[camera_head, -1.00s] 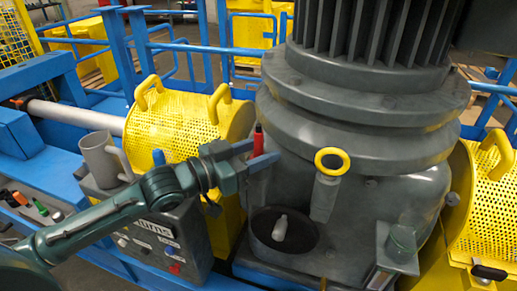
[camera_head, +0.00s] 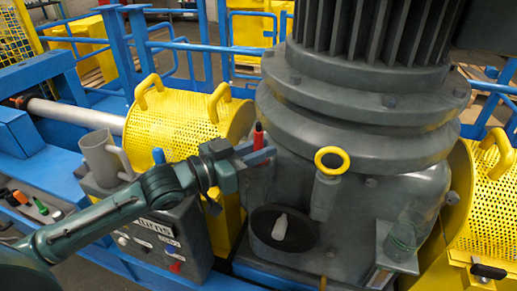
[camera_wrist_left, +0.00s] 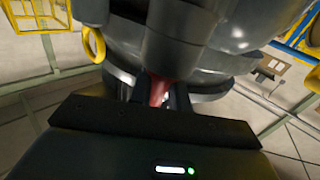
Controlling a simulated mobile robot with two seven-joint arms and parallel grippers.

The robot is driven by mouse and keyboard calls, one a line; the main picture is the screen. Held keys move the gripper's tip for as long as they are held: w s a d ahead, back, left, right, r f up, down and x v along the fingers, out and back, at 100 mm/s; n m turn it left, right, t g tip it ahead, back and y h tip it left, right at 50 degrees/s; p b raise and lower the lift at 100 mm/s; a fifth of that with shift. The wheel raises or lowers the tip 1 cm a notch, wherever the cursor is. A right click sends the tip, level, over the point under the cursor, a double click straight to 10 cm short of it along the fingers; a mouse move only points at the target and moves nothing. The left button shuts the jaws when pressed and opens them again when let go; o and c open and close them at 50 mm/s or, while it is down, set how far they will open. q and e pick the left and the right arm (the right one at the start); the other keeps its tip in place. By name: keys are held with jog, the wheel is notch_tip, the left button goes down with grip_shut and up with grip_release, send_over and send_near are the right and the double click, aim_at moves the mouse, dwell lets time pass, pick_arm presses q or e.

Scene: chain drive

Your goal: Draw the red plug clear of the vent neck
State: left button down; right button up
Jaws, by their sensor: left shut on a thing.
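The red plug (camera_head: 258,134) stands upright beside the large grey gear housing (camera_head: 350,185), its top showing above my left fingers. My left gripper (camera_head: 259,157) reaches in from the left and is shut on the plug. In the left wrist view the red plug (camera_wrist_left: 158,90) shows between the two dark fingers of the left gripper (camera_wrist_left: 160,98). The vent neck is hidden behind the fingers, so I cannot tell how deep the plug sits in it. My right gripper is not in view.
A yellow perforated guard (camera_head: 180,125) stands behind my left arm. A grey jug (camera_head: 102,157) stands on the control box (camera_head: 165,240). A yellow ring handle (camera_head: 331,160) rises right of the plug. A dark round pan (camera_head: 265,232) holding a small pale bottle (camera_head: 280,227) lies below.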

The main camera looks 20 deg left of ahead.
aim_at(259, 130)
pick_arm(q)
jog(key=shift+r+p, duration=2.75)
jog(key=shift+r, duration=1.75)
